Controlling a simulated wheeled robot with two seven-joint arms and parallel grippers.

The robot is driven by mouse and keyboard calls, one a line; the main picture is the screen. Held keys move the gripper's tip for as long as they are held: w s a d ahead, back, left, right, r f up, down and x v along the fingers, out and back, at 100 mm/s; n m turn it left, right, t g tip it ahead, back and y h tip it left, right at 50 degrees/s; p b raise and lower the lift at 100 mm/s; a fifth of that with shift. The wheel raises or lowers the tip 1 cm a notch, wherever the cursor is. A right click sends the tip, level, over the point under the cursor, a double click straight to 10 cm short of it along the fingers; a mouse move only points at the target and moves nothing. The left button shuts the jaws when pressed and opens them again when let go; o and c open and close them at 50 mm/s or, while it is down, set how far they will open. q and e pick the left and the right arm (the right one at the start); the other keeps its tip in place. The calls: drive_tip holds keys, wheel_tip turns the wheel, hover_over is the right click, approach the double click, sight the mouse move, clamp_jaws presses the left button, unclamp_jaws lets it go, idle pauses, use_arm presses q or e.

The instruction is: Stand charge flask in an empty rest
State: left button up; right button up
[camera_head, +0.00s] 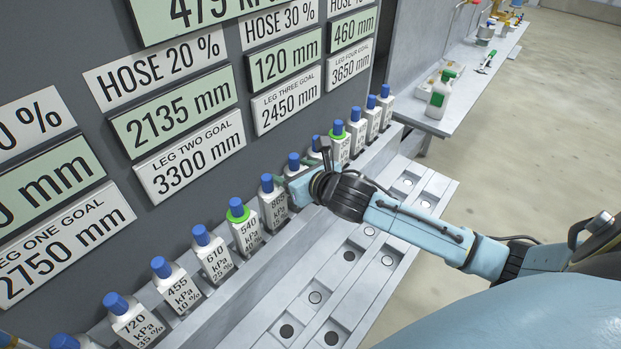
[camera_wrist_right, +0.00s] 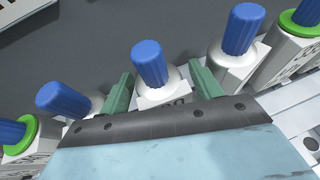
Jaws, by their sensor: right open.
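A row of white charge flasks with blue caps stands along the foot of the dark panel, including the 610 kPa flask (camera_head: 215,261) and the 540 kPa flask (camera_head: 247,236), which has a green collar. My right gripper (camera_head: 301,183) is at the row, open. In the right wrist view its two green fingers (camera_wrist_right: 162,85) stand on either side of one blue-capped flask (camera_wrist_right: 160,97), whose label is mostly hidden. Neighbouring flasks stand close outside the fingers. The pale grey rest block (camera_head: 262,311) in front has round recesses, several visibly without a flask. My left gripper is out of view.
The grey panel carries boards reading hose percentages and leg goals, such as the leg two goal board (camera_head: 192,160). A side bench (camera_head: 458,103) at upper right holds a green-capped white bottle (camera_head: 441,93) and tools. Open floor lies to the right.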

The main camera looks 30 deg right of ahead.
drive_tip(key=v, duration=1)
drive_tip(key=shift+s, duration=0.2)
